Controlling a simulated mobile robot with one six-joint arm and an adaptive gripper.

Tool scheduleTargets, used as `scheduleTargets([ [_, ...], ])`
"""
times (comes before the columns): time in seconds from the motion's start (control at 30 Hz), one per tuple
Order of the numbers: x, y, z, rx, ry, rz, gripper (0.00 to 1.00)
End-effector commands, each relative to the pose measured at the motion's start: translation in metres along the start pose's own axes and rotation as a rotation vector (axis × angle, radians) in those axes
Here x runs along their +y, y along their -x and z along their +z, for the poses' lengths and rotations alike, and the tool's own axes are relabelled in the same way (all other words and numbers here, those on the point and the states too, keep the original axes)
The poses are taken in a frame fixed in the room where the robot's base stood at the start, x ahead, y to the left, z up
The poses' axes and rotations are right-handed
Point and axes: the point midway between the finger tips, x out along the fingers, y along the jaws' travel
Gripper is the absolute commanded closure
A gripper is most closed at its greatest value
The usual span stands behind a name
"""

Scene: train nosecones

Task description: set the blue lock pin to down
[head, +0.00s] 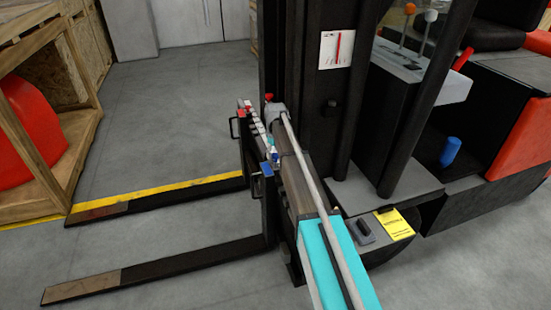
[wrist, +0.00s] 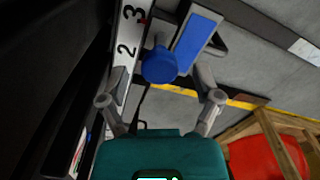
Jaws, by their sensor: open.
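The blue lock pin shows in the wrist view as a round blue knob (wrist: 160,66), seen end-on beside a white numbered strip. A blue rectangular plate (wrist: 196,42) lies just beyond it to the upper right. My gripper (wrist: 160,100) is open, with one finger on each side below the knob. The knob appears centred between the finger lines, just beyond the tips, and not held. In the head view, a small blue part (head: 266,169) shows on the forklift carriage. My arm partly hides that area. The pin's up or down setting cannot be told.
The white strip (wrist: 126,48) shows the numerals 2 and 3. Two dark forks (head: 160,268) extend left above the floor. A wooden crate with a red object (head: 30,125) stands at left. The black mast (head: 318,130) stands close to my arm. Open floor lies beyond the forks.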

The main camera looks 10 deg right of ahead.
Motion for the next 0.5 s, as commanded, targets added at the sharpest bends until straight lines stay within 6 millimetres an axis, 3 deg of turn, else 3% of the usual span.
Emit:
scheduleTargets([
  [0.5,0.0000,-0.0050,0.0000,0.000,0.000,0.000,0.20],
])
